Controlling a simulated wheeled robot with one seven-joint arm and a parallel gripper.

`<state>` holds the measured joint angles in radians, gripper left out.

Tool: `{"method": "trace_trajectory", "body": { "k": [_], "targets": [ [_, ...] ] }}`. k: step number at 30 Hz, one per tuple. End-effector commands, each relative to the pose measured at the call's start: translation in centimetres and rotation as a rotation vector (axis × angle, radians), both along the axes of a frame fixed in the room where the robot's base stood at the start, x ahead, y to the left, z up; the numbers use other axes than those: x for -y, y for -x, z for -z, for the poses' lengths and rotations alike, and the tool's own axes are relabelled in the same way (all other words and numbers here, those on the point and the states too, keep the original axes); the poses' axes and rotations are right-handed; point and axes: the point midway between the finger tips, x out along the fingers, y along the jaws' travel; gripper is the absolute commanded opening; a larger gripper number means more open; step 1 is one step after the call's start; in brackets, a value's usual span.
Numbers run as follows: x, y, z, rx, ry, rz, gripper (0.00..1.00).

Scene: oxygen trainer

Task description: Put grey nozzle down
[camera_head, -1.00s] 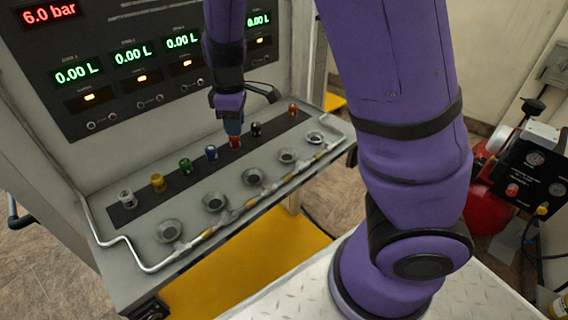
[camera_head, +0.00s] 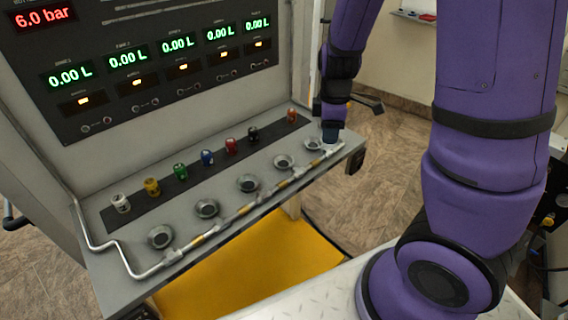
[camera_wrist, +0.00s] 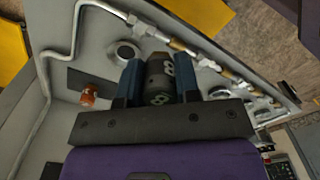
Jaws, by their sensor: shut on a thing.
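My gripper (camera_head: 330,134) is over the right end of the sloped grey shelf (camera_head: 190,225), beside the rightmost round socket (camera_head: 312,144). In the wrist view my gripper (camera_wrist: 159,78) is shut on the grey nozzle (camera_wrist: 159,80), a dark grey cylinder with white 8 marks. In the head view the fingers hide the nozzle. I cannot tell whether it touches the shelf. A socket (camera_wrist: 124,53) shows left of the nozzle in the wrist view.
Several coloured nozzles stand on the dark strip, with a gap between the black nozzle (camera_head: 253,134) and the orange nozzle (camera_head: 292,115). A pipe (camera_head: 222,227) runs along the front edge. The display panel (camera_head: 160,60) rises behind.

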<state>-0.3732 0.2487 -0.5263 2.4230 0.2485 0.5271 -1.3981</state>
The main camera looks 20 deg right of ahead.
Motion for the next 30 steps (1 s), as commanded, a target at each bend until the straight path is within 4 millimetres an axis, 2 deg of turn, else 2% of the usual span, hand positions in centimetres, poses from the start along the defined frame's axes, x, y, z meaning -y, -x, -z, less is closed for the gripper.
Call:
{"method": "trace_trajectory", "body": {
  "k": [1,6,13,17,30],
  "targets": [
    [0.9,0.7,0.1,0.001,-0.002,-0.002,0.06],
    [2.7,2.3,0.4,0.007,0.000,-0.035,0.06],
    [3.2,3.0,0.5,0.012,0.001,-0.059,0.06],
    [1.8,2.3,0.7,0.011,0.002,-0.064,0.06],
    [-5.7,-1.2,1.5,0.010,0.003,-0.064,0.06]
  ]
}}
